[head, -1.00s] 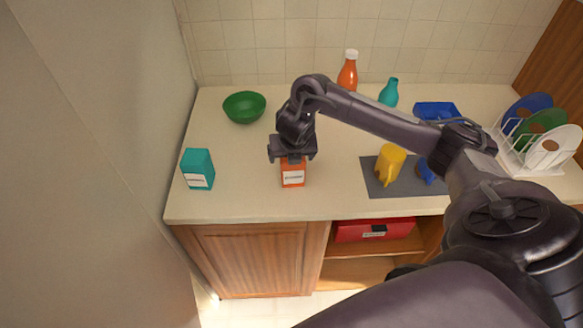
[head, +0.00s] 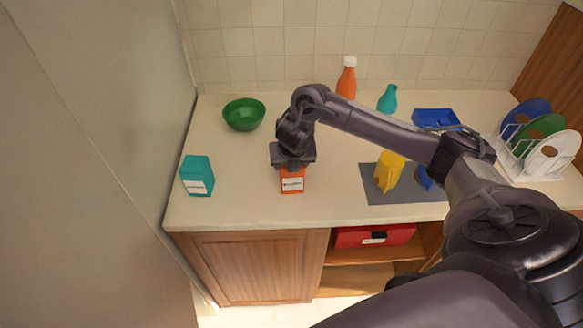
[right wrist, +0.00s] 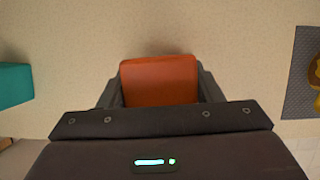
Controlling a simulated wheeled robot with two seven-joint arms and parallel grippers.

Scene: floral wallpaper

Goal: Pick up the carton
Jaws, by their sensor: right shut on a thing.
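An orange carton (head: 292,181) with a white label stands upright near the front edge of the counter. My right gripper (head: 292,163) is above it, pointing down, with its fingers around the carton's upper part. In the right wrist view the orange carton (right wrist: 160,82) fills the gap between the two fingers, and the right gripper (right wrist: 160,92) is shut on it. A second, teal carton (head: 197,176) with a white label stands to the left; its edge also shows in the right wrist view (right wrist: 14,84). My left gripper is not in view.
A green bowl (head: 244,114) is behind left. An orange bottle (head: 346,80) and a teal bottle (head: 387,100) stand at the back. A dish rack (head: 552,172) and a blue tray (head: 436,118) are farther right.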

